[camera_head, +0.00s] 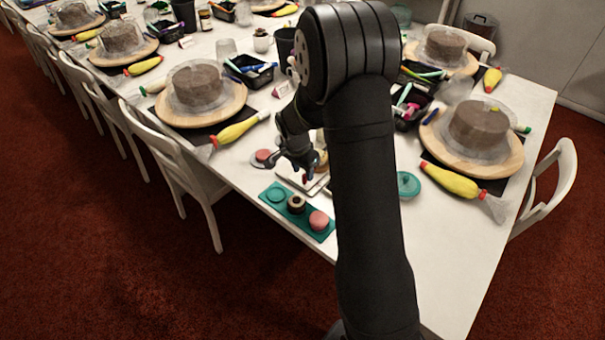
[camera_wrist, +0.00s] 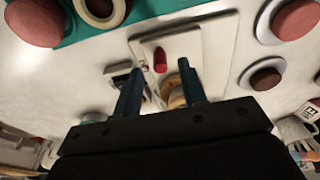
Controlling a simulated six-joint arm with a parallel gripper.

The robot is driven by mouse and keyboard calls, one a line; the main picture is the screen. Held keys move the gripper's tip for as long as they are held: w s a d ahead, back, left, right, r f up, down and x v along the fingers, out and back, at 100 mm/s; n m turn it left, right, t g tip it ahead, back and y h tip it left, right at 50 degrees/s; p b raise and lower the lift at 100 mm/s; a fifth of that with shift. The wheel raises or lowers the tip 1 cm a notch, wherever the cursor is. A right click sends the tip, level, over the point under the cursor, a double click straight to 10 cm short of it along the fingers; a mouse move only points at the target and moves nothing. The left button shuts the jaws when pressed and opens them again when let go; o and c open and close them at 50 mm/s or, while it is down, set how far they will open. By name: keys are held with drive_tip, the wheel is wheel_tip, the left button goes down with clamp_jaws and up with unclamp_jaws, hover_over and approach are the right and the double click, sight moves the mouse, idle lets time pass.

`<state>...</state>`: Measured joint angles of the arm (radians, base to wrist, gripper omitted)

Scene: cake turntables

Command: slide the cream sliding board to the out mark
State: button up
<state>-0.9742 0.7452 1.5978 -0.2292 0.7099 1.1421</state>
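The cream sliding board (camera_wrist: 205,48) lies flat on the white table, with a red knob (camera_wrist: 160,60) standing on it. In the head view part of the board's pale edge (camera_head: 291,181) shows beneath my gripper, and my arm hides the rest. My gripper (camera_wrist: 158,76) is over the board with its two blue fingers apart, one on each side of the knob in the picture; whether they touch it cannot be told. A tan round piece (camera_wrist: 176,97) shows partly behind the right finger. I cannot make out the out mark.
A teal tray (camera_head: 268,198) with a dark ring piece and a pink piece lies at the table's front edge. A pink piece on a saucer (camera_head: 263,157) is left of my gripper. A teal lid (camera_head: 407,184) is right of my arm. Cake turntables stand around.

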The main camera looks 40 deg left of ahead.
drive_tip(key=shift+r, duration=2.5)
wheel_tip(320, 180, down, 7)
drive_tip(key=shift+r, duration=0.1)
drive_tip(key=shift+w, duration=0.45)
